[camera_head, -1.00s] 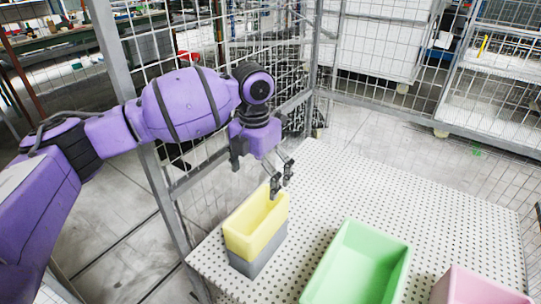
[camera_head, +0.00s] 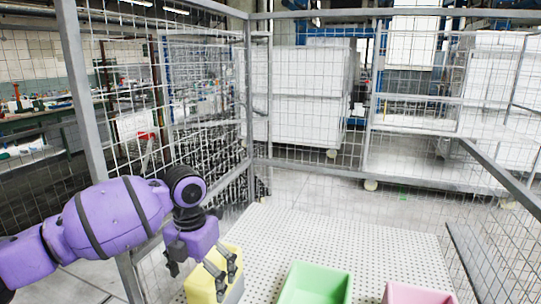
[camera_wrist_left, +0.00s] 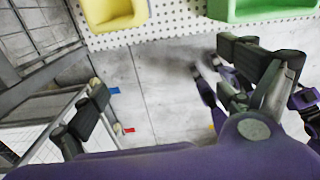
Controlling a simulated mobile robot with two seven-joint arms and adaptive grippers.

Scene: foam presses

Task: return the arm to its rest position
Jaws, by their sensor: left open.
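My left arm (camera_head: 118,215) is purple with dark bands and comes in from the left in the head view. My left gripper (camera_head: 200,272) hangs at its end, open, with nothing between its fingers. It overlaps the yellow bin (camera_head: 233,254) in the head view. In the left wrist view the spread fingers of the left gripper (camera_wrist_left: 165,92) have grey floor between them, and the yellow bin (camera_wrist_left: 112,12) is beyond them at the top edge.
A white perforated table (camera_head: 330,240) carries the yellow bin, a green bin (camera_head: 316,283) and a pink bin (camera_head: 417,294). Wire mesh fencing with grey posts (camera_head: 85,110) stands close beside my left arm. White cabinets (camera_head: 310,97) are behind the mesh.

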